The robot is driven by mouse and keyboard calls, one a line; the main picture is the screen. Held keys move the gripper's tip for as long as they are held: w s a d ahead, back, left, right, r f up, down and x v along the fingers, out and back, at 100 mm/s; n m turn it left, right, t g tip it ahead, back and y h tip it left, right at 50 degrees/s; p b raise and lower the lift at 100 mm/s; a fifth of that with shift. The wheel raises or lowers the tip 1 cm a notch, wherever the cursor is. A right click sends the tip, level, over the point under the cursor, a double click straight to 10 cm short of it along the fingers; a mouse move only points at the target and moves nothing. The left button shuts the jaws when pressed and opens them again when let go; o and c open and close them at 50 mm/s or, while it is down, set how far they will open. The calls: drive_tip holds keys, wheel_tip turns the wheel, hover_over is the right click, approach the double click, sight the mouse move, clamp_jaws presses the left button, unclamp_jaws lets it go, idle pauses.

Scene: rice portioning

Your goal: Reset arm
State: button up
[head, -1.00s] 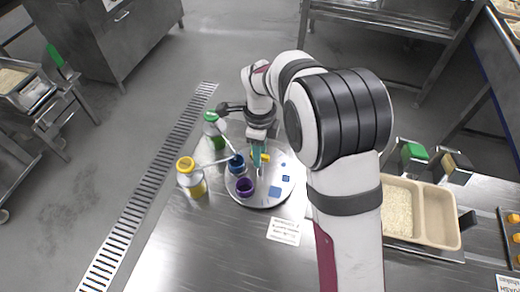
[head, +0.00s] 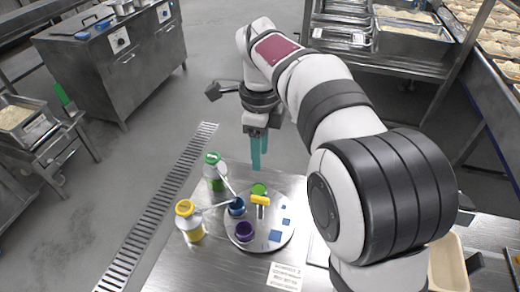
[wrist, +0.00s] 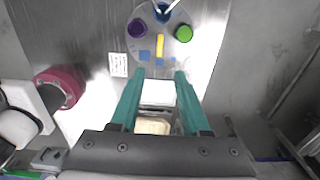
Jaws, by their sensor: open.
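My gripper (head: 257,152) is raised above the far edge of the steel table, with its teal fingers pointing down and nothing seen between them. In the wrist view my gripper (wrist: 160,82) shows two teal fingers spread apart, open and empty. Below it stands a round grey plate (head: 262,243) with a blue cup (head: 237,208), a purple cup (head: 244,231), a green round piece (head: 259,189) and a yellow-topped piece (head: 260,200). The same plate shows in the wrist view (wrist: 172,51), apart from the fingers.
A green-capped bottle (head: 213,172) and a yellow-capped bottle (head: 189,221) stand left of the plate. A printed card (head: 285,277) lies in front. A beige bin (head: 447,264) is partly hidden by my arm at right.

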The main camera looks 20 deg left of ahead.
idle(0.4)
drive_tip(key=s+d+n+y, duration=0.1)
drive_tip(key=s+d+n, duration=0.7)
drive_tip(key=s+d, duration=0.8)
drive_tip(key=s+d+f+n, duration=0.2)
drive_tip(key=s+f+n, duration=0.2)
drive_tip(key=s, duration=0.5)
drive_tip(key=shift+d+f+y, duration=0.3)
drive_tip(key=shift+y, duration=0.1)
